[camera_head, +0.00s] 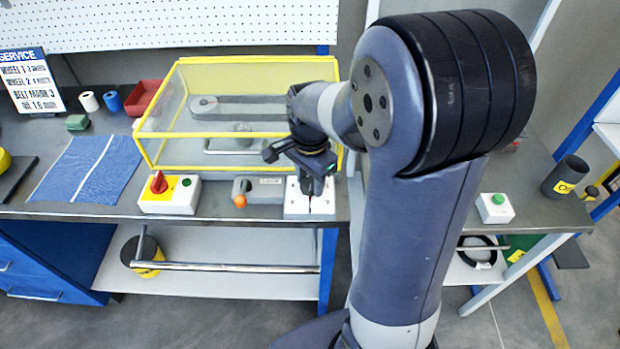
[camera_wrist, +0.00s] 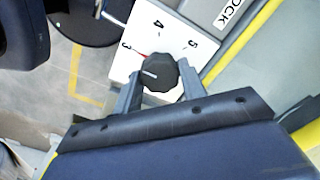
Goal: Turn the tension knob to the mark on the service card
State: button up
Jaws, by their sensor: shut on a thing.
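The dark tension knob (camera_wrist: 158,72) sits on a white dial plate (camera_wrist: 176,28) with the numbers 3, 4 and 5 visible. A short red line lies between the knob and the 3. A pale line on the knob's face points left in the picture. My gripper (camera_wrist: 160,84) is shut on the knob, one finger on each side. In the head view my gripper (camera_head: 314,190) comes down onto the white plate (camera_head: 296,208) and mostly hides the knob. The service card (camera_head: 32,82) stands at the back left; its belt line seems to end in 3, in small print.
A yellow-framed clear cover (camera_head: 165,137) over a belt stands behind the plate. A blue cloth (camera_head: 85,170) lies farther left. A green-button box (camera_head: 495,208) is at right.

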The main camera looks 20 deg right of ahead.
aim_at(310, 183)
jog(key=o, duration=1)
jog(key=shift+c, duration=0.2)
notch_tip(310, 183, up, 11)
jog(key=shift+f, duration=0.1)
notch_tip(310, 183, down, 11)
jog(key=shift+r, duration=0.15)
dwell(0.4)
jog(key=shift+n, duration=0.3)
